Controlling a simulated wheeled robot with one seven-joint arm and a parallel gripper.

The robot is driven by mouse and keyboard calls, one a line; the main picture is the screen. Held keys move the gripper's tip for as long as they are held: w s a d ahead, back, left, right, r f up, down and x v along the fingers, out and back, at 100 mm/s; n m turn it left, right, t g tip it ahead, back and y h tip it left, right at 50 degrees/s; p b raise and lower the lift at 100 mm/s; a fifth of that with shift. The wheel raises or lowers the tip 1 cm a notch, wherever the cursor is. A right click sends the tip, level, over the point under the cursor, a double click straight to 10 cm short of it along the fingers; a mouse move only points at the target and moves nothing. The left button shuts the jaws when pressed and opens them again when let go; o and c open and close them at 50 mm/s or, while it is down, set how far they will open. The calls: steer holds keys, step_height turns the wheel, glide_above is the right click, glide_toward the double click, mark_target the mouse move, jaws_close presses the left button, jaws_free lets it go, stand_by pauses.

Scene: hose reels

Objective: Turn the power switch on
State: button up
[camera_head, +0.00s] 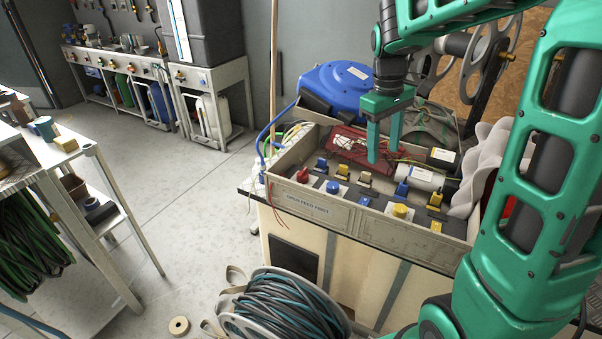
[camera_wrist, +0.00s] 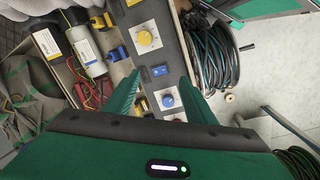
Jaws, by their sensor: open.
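A small blue rocker switch (camera_wrist: 160,70), which looks like the power switch, sits on the grey control panel between a yellow knob and a blue knob. In the head view it is a small blue patch (camera_head: 364,201) on the panel's front strip. I cannot tell which way it is set. My gripper (camera_head: 384,145) points down over the bin behind the panel, fingers apart and nothing between them. In the wrist view the green fingers (camera_wrist: 160,85) stand on either side of the switch, apparently above it and not touching.
A blue knob (camera_head: 333,187), a yellow knob (camera_head: 400,210) and a red knob (camera_head: 303,175) flank the switch, with several blue and yellow levers behind. The bin holds cables and a white cylinder (camera_head: 420,178). A blue hose reel (camera_head: 345,88) stands behind. A cable coil (camera_head: 280,306) lies below.

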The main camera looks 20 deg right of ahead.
steer(key=w+a+f+n, duration=0.2)
steer(key=w+a, duration=0.1)
steer(key=w, duration=0.3)
steer(key=w+a+f+n, duration=0.2)
steer(key=w+a+n, duration=0.15)
steer(key=w, duration=0.25)
steer(key=n+y, duration=0.1)
steer(key=n, duration=0.2)
glide_above(302, 171)
step_height(302, 171, down, 6)
steer(key=shift+w+f, duration=0.1)
steer(key=shift+f, duration=0.05)
step_height(302, 171, down, 10)
steer(key=shift+r, duration=0.1)
